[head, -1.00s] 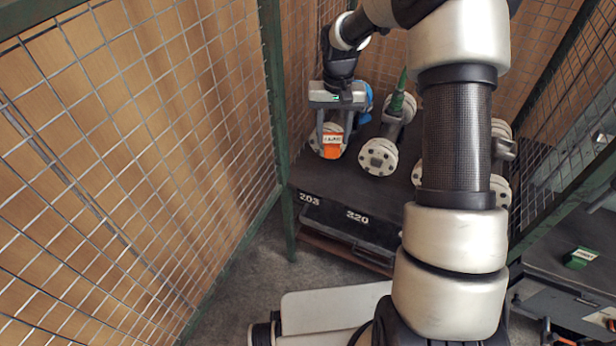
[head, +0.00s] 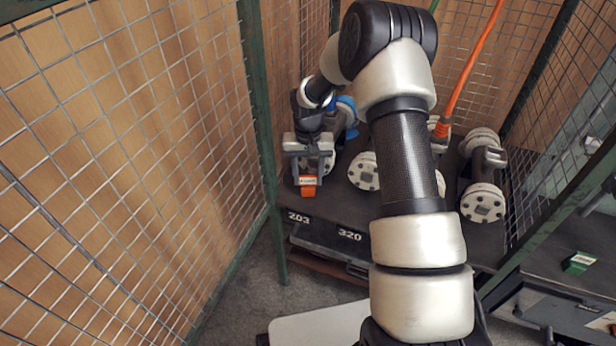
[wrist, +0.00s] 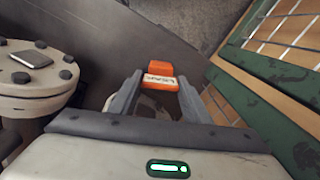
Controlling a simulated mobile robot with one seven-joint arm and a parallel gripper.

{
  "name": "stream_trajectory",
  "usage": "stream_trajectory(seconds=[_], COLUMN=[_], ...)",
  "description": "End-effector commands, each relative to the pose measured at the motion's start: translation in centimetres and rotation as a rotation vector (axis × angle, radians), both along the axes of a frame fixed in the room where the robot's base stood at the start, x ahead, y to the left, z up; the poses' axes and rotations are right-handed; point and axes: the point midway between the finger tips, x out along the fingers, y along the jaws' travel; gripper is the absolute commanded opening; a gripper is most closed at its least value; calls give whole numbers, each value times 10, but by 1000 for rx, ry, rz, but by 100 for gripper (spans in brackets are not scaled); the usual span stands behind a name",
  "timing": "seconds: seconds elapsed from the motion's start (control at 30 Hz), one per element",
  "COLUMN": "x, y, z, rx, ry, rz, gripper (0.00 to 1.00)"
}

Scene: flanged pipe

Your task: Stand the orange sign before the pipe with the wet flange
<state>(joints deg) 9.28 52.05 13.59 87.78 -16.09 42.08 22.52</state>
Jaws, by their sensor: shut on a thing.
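The small orange sign (head: 308,189) with a white label is between the fingers of my gripper (head: 307,172), near the front left of the dark bench top. It also shows between the fingertips in the wrist view (wrist: 160,76). I cannot tell whether it touches the bench. The leftmost pipe, with a blue part (head: 347,112), stands behind my gripper, which hides much of its front flange. A second pipe's flange (head: 364,171) shows right of it. A pipe with an orange riser (head: 470,70) is partly behind my arm. The rightmost pipe (head: 483,200) is clear. I cannot make out wetness on any flange.
Green-framed wire mesh (head: 130,150) stands close on the left, and more mesh (head: 575,120) on the right. A small green box (head: 578,261) lies on a lower surface at right.

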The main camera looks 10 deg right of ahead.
Motion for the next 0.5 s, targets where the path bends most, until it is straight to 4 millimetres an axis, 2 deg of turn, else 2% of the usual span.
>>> stream_trajectory(seconds=[0.2,0.23,0.33,0.5], x=[0,0,0,0], y=[0,0,0,0], z=[-3,-3,-2,-2], rx=[0,0,0,0], ry=[0,0,0,0], rz=[0,-1,-1,0], gripper=[19,45,62,62])
